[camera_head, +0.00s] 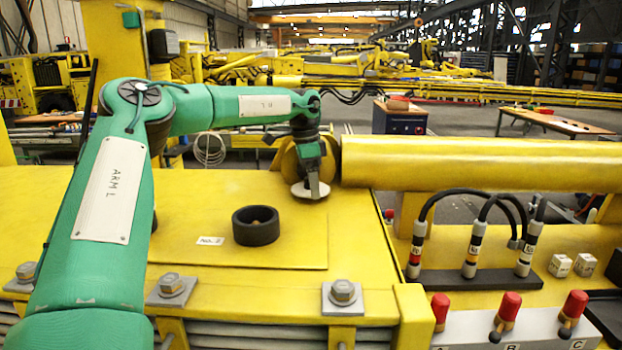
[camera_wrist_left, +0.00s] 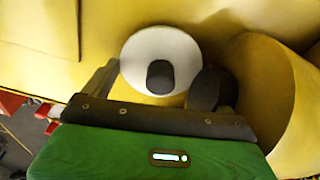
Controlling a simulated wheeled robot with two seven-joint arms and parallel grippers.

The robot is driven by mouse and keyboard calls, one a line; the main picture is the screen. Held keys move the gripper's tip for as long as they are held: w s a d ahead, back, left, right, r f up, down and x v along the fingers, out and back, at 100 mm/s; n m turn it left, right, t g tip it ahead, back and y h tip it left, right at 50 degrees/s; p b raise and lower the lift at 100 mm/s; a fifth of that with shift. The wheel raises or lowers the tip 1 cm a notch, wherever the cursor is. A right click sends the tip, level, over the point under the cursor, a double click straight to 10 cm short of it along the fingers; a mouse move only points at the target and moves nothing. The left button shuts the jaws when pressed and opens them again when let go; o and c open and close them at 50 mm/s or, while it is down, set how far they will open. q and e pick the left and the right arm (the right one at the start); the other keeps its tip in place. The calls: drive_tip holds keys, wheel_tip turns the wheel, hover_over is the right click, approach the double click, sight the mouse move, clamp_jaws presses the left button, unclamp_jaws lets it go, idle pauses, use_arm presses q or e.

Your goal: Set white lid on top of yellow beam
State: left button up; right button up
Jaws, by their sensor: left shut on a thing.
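The white lid (camera_head: 311,190) is a round disc with a dark knob at its centre, seen beneath my left gripper (camera_head: 319,191). In the left wrist view the lid (camera_wrist_left: 137,62) lies beyond the fingers, and its dark knob (camera_wrist_left: 160,75) shows between them. My left gripper is shut on the lid. The lid is at the right part of the broad flat yellow beam (camera_head: 215,187), near its right edge; I cannot tell whether it touches the surface. My right gripper is not in view.
A black ring (camera_head: 256,226) stands on the beam left of the lid, beside a small label (camera_head: 210,241). A thick yellow cylinder (camera_head: 480,162) lies close to the right of the gripper. Hoses (camera_head: 476,245) and red-capped levers (camera_head: 507,312) stand at the front right.

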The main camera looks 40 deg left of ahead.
sight(307, 178)
use_arm(q)
drive_tip(key=shift+f, duration=0.15)
drive_tip(key=o, duration=0.9)
drive_tip(key=shift+d, duration=0.15)
drive_tip(key=shift+c, duration=0.2)
drive_tip(key=shift+r, duration=0.25)
drive_tip(key=r, duration=0.1)
drive_tip(key=r+b, duration=0.2)
drive_tip(key=r, duration=0.1)
drive_tip(key=shift+s+a, duration=0.15)
drive_tip(key=shift+a, duration=0.15)
wheel_tip(307, 178, up, 8)
drive_tip(key=b, duration=0.2)
drive_tip(key=shift+s+a, duration=0.2)
drive_tip(key=shift+s, duration=0.25)
drive_tip(key=shift+f, duration=0.2)
